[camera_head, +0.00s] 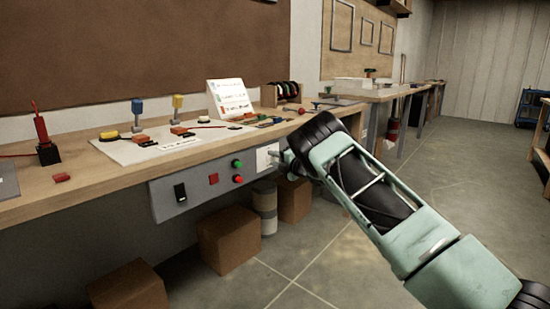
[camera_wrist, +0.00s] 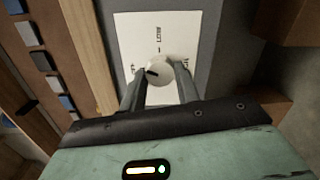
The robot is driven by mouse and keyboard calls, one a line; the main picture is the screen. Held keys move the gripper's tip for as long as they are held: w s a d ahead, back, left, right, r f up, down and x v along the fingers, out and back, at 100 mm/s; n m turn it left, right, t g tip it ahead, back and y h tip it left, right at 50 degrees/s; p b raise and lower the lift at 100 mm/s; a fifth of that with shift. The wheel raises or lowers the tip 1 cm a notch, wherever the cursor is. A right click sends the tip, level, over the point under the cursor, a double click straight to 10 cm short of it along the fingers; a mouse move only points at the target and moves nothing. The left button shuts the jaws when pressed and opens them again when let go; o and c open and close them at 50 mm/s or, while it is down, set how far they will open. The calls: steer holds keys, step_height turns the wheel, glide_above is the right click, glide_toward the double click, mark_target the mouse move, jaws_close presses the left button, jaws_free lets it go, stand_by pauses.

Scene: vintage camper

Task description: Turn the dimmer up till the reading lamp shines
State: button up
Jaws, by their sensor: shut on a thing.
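The dimmer is a round white knob (camera_wrist: 160,68) on a white plate (camera_wrist: 130,30) with dark lettering and a tick above the knob. The plate (camera_head: 264,160) also shows in the head view, on the grey panel under the bench. My gripper (camera_wrist: 159,80) is shut on the knob, one finger on each side. A dark pointer mark on the knob points to the left in the wrist view. In the head view my gripper (camera_head: 281,158) is at the plate, and my fingers and wrist hide the knob. I cannot make out a shining reading lamp in either view.
The grey panel (camera_head: 205,203) also bears a black switch (camera_head: 180,192), a green button (camera_head: 237,163) and a red button (camera_head: 238,179). The wooden bench (camera_head: 90,191) above holds several small things. Cardboard boxes (camera_head: 229,238) stand below.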

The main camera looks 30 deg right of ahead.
steer(key=m+p, duration=0.1)
steer(key=m, duration=0.1)
steer(key=m+p, duration=0.1)
steer(key=m, duration=0.1)
steer(key=shift+d+r+m, duration=0.1)
steer(key=shift+r+m, duration=0.1)
steer(key=shift+m, duration=0.1)
steer(key=m+p, duration=0.2)
steer(key=m, duration=0.1)
steer(key=shift+g, duration=0.4)
steer(key=m+y+p, duration=0.1)
steer(key=m+p, duration=0.1)
steer(key=m, duration=0.2)
steer(key=shift+d, duration=0.1)
steer(key=m+p, duration=0.1)
steer(key=m, duration=0.2)
steer(key=shift+m, duration=0.4)
steer(key=m+y+p, duration=0.1)
steer(key=m, duration=0.2)
steer(key=shift+d+f+g, duration=0.1)
steer(key=shift+f+g, duration=0.05)
steer(key=shift+g, duration=0.15)
steer(key=m, duration=0.3)
steer(key=shift+f+m, duration=0.1)
steer(key=shift+m, duration=0.2)
steer(key=m, duration=0.4)
steer(key=shift+f+y, duration=0.1)
steer(key=shift+y, duration=0.3)
steer(key=shift+m, duration=1.7)
